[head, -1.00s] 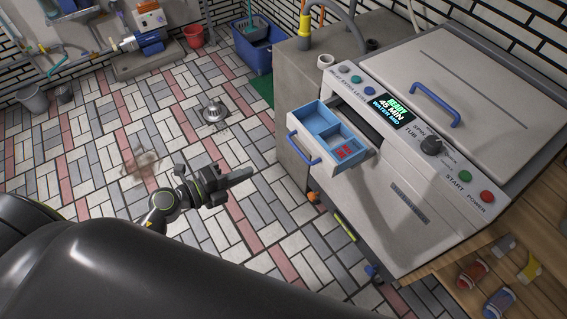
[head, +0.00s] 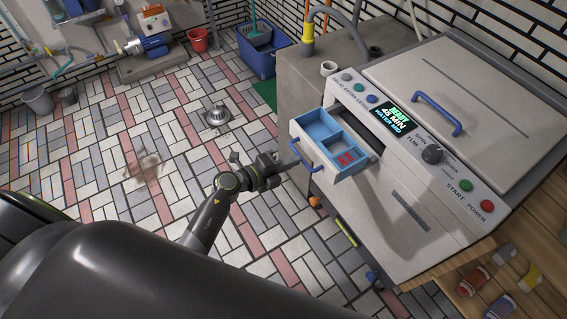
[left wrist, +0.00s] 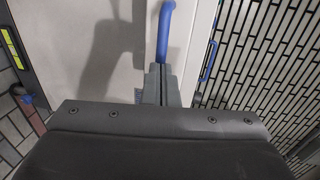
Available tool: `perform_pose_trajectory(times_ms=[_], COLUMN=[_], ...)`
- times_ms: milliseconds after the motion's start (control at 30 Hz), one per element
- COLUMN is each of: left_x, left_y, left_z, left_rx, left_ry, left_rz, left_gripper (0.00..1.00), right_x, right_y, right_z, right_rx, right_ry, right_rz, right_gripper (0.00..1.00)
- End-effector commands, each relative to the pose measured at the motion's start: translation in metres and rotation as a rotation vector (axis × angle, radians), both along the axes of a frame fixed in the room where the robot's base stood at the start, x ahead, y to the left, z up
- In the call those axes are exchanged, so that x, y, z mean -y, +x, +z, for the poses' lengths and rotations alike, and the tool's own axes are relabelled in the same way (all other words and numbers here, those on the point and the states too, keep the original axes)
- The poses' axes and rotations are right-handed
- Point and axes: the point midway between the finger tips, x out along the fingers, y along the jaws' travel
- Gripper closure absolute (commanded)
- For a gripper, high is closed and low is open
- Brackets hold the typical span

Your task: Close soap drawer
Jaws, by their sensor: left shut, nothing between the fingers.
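The soap drawer (head: 352,168) sticks out of the washing machine's front panel in the head view. It is a white-fronted drawer with a blue tray of compartments, one with red marks. Its blue handle (head: 304,154) is on the front face and also shows in the left wrist view (left wrist: 165,32). My left gripper (head: 295,160) is shut and empty, its tips close to the handle. I cannot tell whether they touch it. In the left wrist view the shut fingers (left wrist: 157,84) point at the handle's lower end. My right gripper is not in view.
The washing machine (head: 430,205) has a lit display (head: 392,118), a knob (head: 432,154) and buttons. A grey block (head: 320,75) with pipes stands left of it. Tiled floor (head: 100,190) is open to the left.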

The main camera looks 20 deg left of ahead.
Motion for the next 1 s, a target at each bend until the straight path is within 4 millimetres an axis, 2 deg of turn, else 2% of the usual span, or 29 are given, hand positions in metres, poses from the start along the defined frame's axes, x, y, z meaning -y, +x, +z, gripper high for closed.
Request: perform_pose_trajectory(times_ms=[300, 467, 733, 1000], left_x=[0.001, 0.009, 0.048, 0.087], left_y=[0.001, 0.011, 0.06, 0.111], left_z=[0.0, 0.002, 0.003, 0.0], left_rx=[0.001, 0.003, 0.002, 0.002], left_ry=[-0.001, -0.003, -0.004, -0.001], left_rz=[0.0, 0.0, -0.003, -0.003], left_gripper=[1.0, 1.0, 1.0, 1.0], right_x=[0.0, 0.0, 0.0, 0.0], right_y=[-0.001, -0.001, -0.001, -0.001], right_z=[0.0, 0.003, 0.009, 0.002], right_rx=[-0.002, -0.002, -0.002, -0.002], right_ry=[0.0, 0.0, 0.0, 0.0], right_rz=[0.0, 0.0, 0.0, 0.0], right_gripper=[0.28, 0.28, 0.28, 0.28])
